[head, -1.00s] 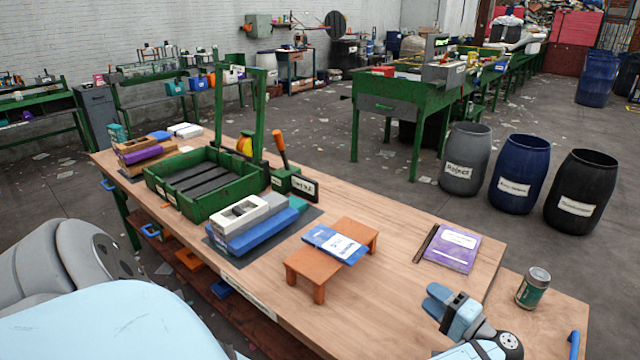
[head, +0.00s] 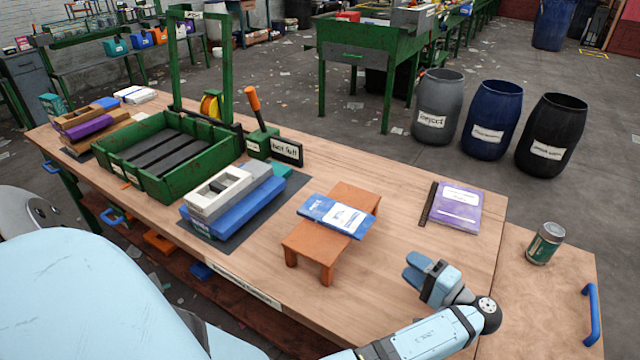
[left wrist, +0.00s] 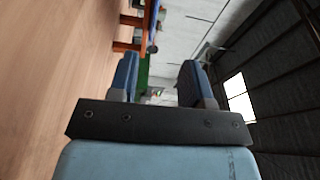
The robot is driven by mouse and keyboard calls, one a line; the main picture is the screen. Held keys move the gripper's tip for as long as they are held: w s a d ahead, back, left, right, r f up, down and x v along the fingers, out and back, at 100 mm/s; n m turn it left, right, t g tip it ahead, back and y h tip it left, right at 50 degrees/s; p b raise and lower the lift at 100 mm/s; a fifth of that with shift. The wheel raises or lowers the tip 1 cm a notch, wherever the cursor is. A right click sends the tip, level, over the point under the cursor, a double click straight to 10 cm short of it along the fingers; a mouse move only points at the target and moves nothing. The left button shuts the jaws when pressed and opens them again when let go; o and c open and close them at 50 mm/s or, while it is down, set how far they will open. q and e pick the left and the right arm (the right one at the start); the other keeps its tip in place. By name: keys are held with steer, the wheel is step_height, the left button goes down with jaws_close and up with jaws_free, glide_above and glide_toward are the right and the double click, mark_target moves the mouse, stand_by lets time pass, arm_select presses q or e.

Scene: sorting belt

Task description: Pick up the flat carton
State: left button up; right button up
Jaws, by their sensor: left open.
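The flat carton (head: 338,217), blue and white, lies flat across the small orange stand (head: 303,245) on the wooden table. Its ends reach slightly past the stand's sides. My left gripper (head: 411,268) is open and empty, to the right of the stand and apart from the carton, with its fingers pointing left. In the left wrist view the open fingers (left wrist: 160,64) show nothing held between them. The orange stand (left wrist: 128,46) shows sideways beyond them, with a blue edge of the carton (left wrist: 151,14) at the top. My right gripper is not in view.
A purple book (head: 460,207) with a dark strip beside it lies behind the gripper. A can (head: 545,243) stands at the right. Stacked blue and white boxes (head: 228,200) and a green tray (head: 166,188) are left of the stand. Bare table lies between stand and gripper.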

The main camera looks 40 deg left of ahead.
arm_select(q)
glide_toward(365, 234)
steer(key=a, duration=0.4)
steer(key=shift+w+a+p, duration=0.1)
steer(key=shift+a+p, duration=0.25)
steer(key=shift+a, duration=2.15)
jaws_close()
